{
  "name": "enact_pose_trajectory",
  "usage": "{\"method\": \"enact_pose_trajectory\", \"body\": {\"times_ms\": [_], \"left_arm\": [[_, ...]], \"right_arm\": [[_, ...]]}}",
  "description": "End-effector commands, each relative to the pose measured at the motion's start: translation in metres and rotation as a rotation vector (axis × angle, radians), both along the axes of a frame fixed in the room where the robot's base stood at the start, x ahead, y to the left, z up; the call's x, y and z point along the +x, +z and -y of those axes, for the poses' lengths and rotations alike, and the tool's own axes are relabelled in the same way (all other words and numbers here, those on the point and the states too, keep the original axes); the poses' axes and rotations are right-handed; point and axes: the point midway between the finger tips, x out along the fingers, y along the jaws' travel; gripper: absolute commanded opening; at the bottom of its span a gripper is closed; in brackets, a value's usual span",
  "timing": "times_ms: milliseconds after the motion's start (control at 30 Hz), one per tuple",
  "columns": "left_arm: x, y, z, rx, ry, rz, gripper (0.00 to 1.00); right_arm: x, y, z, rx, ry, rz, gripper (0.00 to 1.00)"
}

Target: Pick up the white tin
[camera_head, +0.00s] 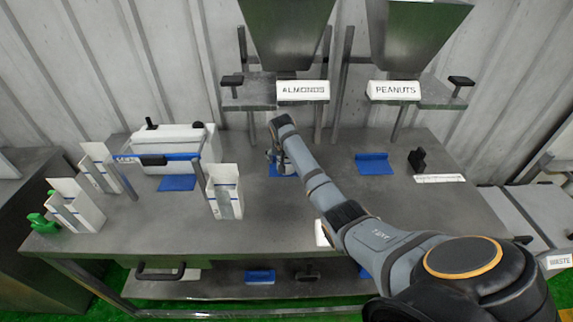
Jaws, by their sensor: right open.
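I cannot surely tell which thing is the white tin. A white object (322,234) on the table's front part is mostly hidden behind my right arm. White open-topped containers with a grey front strip stand at the left: one (225,190) near the middle left, one (98,168) farther back and one (77,206) at the front left. My right gripper (274,162) is open over a blue mat (285,171) at the table's back middle, apart from these containers. My arm hides part of the mat and whatever is between the fingers. My left gripper is out of view.
The grey table (160,228) carries a white machine (175,148), a green object (43,224) and another blue mat (374,164). Hoppers labelled ALMONDS (303,91) and PEANUTS (394,90) hang behind.

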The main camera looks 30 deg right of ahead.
Motion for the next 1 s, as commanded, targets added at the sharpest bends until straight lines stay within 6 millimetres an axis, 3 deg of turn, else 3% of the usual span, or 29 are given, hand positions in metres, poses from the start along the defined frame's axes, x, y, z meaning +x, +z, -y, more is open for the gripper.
{"method": "enact_pose_trajectory", "body": {"times_ms": [233,600,1000], "left_arm": [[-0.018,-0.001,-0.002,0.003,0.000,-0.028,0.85],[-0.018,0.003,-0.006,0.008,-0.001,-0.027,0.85],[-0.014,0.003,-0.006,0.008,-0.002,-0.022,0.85]], "right_arm": [[0.026,0.001,0.022,0.001,-0.002,-0.001,0.90],[0.028,-0.011,0.023,-0.001,0.000,0.001,0.89],[0.028,-0.011,0.023,-0.001,0.000,0.001,0.34]]}}
